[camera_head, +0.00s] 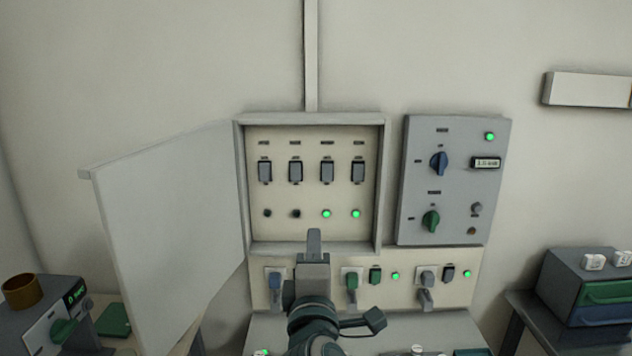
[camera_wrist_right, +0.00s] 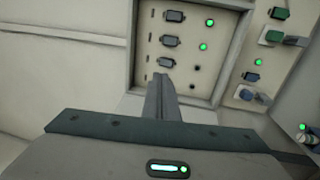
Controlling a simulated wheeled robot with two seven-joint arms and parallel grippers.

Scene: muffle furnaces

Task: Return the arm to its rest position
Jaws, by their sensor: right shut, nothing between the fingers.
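My right gripper (camera_head: 314,242) is in front of the lower edge of the open breaker cabinet (camera_head: 240,190). Its fingers are shut with nothing between them, and they point up at the cabinet. In the right wrist view the shut fingers (camera_wrist_right: 160,92) reach toward the breaker panel. The cabinet holds a row of several dark switches (camera_head: 295,172), with lamps below; the two right lamps (camera_head: 341,213) are green and the two left ones are dark. I cannot tell whether the fingers touch the panel. My left gripper is not in view.
The cabinet door (camera_head: 170,235) hangs open to the left. A grey control panel (camera_head: 455,180) with blue and green knobs is on the right. A socket strip (camera_head: 455,290) runs below. Devices stand on side tables at the lower left (camera_head: 45,315) and right (camera_head: 590,290).

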